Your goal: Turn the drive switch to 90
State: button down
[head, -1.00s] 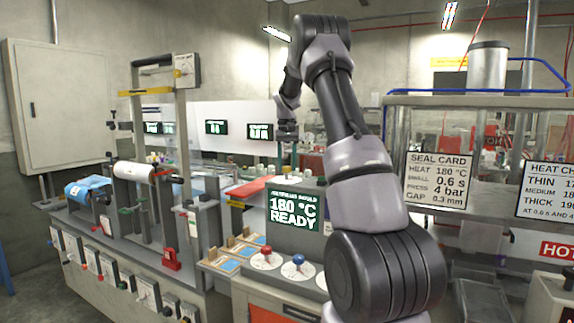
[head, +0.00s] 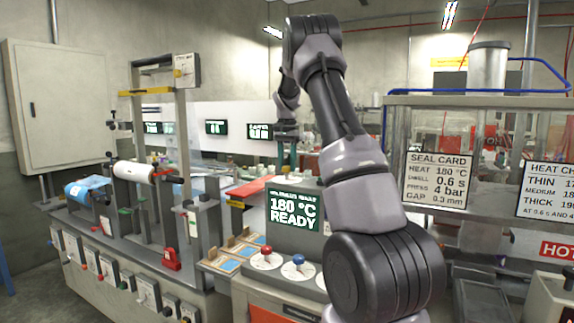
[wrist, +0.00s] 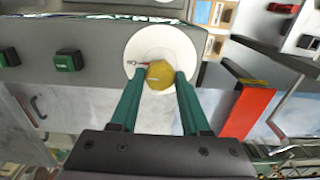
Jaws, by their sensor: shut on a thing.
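In the wrist view, a yellow knob (wrist: 159,75) sits at the middle of a round white dial (wrist: 138,50) on a grey panel. It appears to be the drive switch. A thin red mark and small print show left of the knob; the print is too small to read. My gripper (wrist: 160,80) has its two green fingers on either side of the knob, shut on it.
Two green buttons (wrist: 68,60) lie left of the dial, and an orange-red part (wrist: 246,112) lies right. In the head view, a display (head: 293,207) reads 180 °C READY, above red (head: 266,251) and blue (head: 298,259) knobs. A clear-walled machine stands at right.

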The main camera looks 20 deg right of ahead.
aim_at(287, 167)
dwell(0.3)
jog(key=shift+c, duration=1.9)
grip_release()
jog(key=shift+r, duration=0.15)
notch_tip(287, 167, up, 10)
jog(key=shift+r, duration=0.25)
jog(key=shift+r, duration=0.1)
jog(key=s+a+r+n+t, duration=0.1)
jog(key=s+a+r, duration=0.15)
jog(key=s, duration=0.35)
jog(key=s+a+r+n+t+y, duration=0.1)
jog(key=s+a+r, duration=0.1)
jog(key=s+a, duration=0.3)
jog(key=s+a+r+n+t, duration=0.1)
jog(key=s+a+r+t, duration=0.15)
jog(key=s, duration=0.45)
jog(key=s+a+f+n+t, duration=0.1)
jog(key=s+a+f, duration=0.2)
jog(key=s, duration=0.6)
jog(key=s+a+f+n+t+y, duration=0.1)
jog(key=s+a+f+n, duration=0.1)
jog(key=s, duration=0.7)
jog(key=shift+s+a+f+t, duration=0.35)
jog(key=shift+a+f, duration=0.5)
jog(key=shift+a, duration=0.35)
